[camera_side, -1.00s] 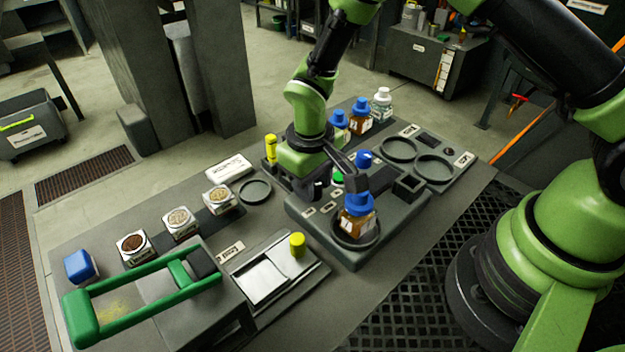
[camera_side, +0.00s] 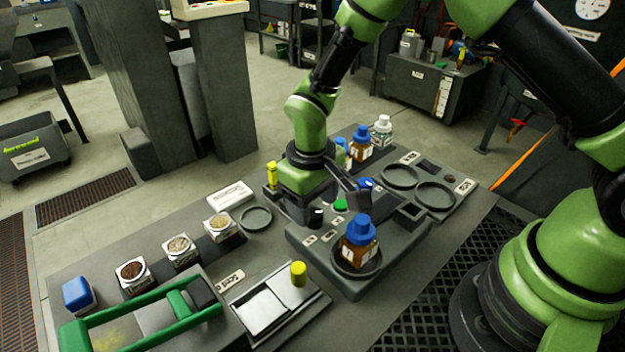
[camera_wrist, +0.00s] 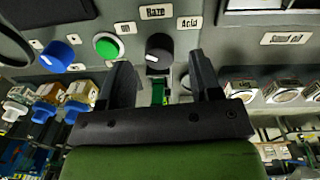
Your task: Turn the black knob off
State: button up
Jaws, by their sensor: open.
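The black knob (camera_wrist: 159,50) sits on the grey panel in the wrist view, ahead of the gap between my fingers. A pale mark shows at its lower left edge. In the side view the black knob (camera_side: 315,217) shows just below my gripper (camera_side: 328,206). My gripper (camera_wrist: 162,70) is open, one dark finger on each side of the knob in the wrist view. The fingers hold nothing, and the knob appears apart from them. A green button (camera_wrist: 107,45) and a blue knob (camera_wrist: 57,56) are left of the black knob.
On the same unit, an amber bottle with a blue cap (camera_side: 360,243) stands in a round holder in front. More bottles (camera_side: 361,146) stand behind my gripper. A yellow-capped post (camera_side: 299,273) is on the lower left plate. Sample tins (camera_side: 179,253) stand at left.

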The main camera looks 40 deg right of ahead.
notch_tip(320, 180, up, 8)
jog(key=shift+a, duration=0.2)
notch_tip(320, 180, up, 8)
jog(key=m+t+y, duration=0.1)
jog(key=m+t, duration=0.1)
send_over(312, 214)
jog(key=s+d, duration=0.3)
jog(key=s+d+r+m+t, duration=0.1)
jog(key=s+d+r+t, duration=0.1)
jog(key=s+r, duration=0.2)
jog(key=s+d+r+m+t+y, duration=0.1)
jog(key=s+r, duration=0.4)
jog(key=s, duration=0.5)
jog(key=shift+s+d+m+t+y, duration=0.3)
jog(key=shift+d+m+t, duration=0.15)
jog(key=shift+t, duration=0.65)
